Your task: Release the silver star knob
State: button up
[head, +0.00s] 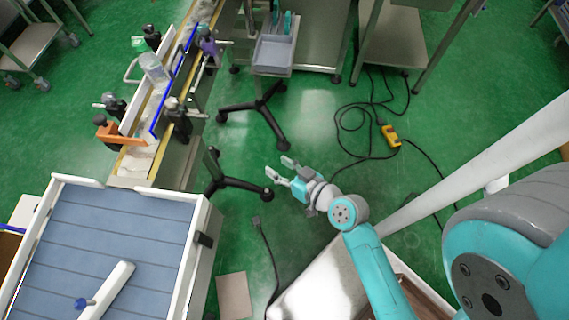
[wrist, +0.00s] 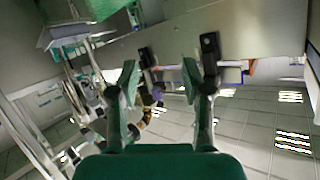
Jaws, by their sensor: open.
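My gripper (head: 279,167) is open and empty above the green floor, to the right of the conveyor. In the wrist view its two fingers (wrist: 160,76) stand apart with nothing between them. Black clamps with small silvery parts sit along the conveyor rails, one on the near right side (head: 179,118) and one on the left side (head: 113,106). I cannot tell for certain which small part is the silver star knob. My gripper is well apart from all of them.
The conveyor (head: 139,166) carries a clear bottle (head: 153,69) between blue-edged guide rails. A black-legged stand (head: 236,182) is between it and my gripper. A grey tray (head: 272,54) stands at the back. A blue slatted table (head: 120,225) is at the front left. Cables and a yellow box (head: 390,135) lie on the floor.

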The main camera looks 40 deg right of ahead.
jog(key=shift+s+a+f+h, duration=0.1)
jog(key=shift+s+h, duration=0.05)
jog(key=shift+s, duration=0.3)
jog(key=shift+s+a+f+h, duration=0.1)
jog(key=shift+s+h, duration=0.05)
jog(key=shift+s, duration=0.25)
